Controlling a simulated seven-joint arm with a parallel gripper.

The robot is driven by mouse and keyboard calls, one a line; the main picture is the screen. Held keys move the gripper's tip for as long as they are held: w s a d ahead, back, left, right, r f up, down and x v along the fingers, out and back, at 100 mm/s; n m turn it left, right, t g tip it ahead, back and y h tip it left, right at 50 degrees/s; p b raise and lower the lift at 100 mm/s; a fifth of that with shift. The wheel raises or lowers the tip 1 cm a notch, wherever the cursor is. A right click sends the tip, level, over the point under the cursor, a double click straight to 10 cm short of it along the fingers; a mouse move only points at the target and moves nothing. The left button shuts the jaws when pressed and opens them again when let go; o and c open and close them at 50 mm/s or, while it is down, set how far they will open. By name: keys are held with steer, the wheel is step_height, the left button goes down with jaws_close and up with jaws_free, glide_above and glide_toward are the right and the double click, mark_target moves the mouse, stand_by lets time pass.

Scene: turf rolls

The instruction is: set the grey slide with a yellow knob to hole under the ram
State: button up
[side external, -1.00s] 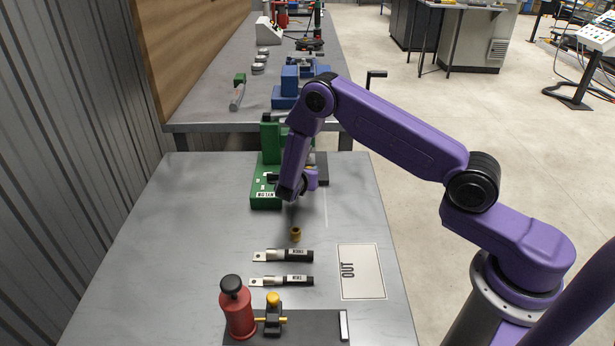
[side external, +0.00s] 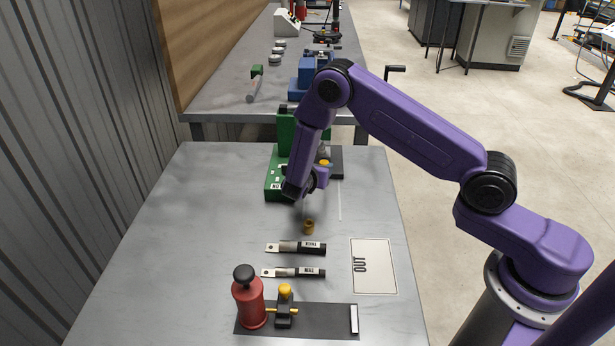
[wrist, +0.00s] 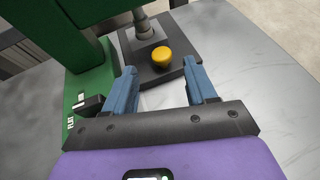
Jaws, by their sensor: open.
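The slide (wrist: 143,66) is a dark grey plate with a yellow knob (wrist: 162,58) on its near part. In the side external view it lies on the table at the right of the green press (side external: 275,186), its knob (side external: 325,162) partly behind my wrist. A grey cylindrical part (wrist: 144,26) stands at the slide's far part; I cannot tell whether it is the ram. The hole is not seen. My gripper (wrist: 160,70) is open, its two blue fingers apart with the knob framed between and beyond them, nothing held. In the side view my gripper (side external: 300,188) is beside the press.
The press body (wrist: 88,60) is close on the left of my fingers. A small brass piece (side external: 309,227), two black-handled tools (side external: 303,248) and an OUT sheet (side external: 385,262) lie nearer. A red bottle-like part (side external: 249,302) stands at the front. The table's left is clear.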

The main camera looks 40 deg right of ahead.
steer(key=v, duration=1.2)
steer(key=s+r+m+g+y, duration=0.2)
steer(key=s+r+m+y, duration=0.1)
steer(key=s, duration=0.8)
steer(key=s+d+r+m+g+y, duration=0.1)
steer(key=s+r+m+y, duration=0.3)
steer(key=s, duration=0.7)
steer(key=s+d+r+m+g+y, duration=0.1)
steer(key=s+r+m+g+y, duration=0.2)
steer(key=s, duration=0.9)
step_height(320, 180, up, 3)
steer(key=shift+f+m+g+y, duration=0.1)
steer(key=shift+m+g+y, duration=0.2)
steer(key=shift+m+y, duration=0.55)
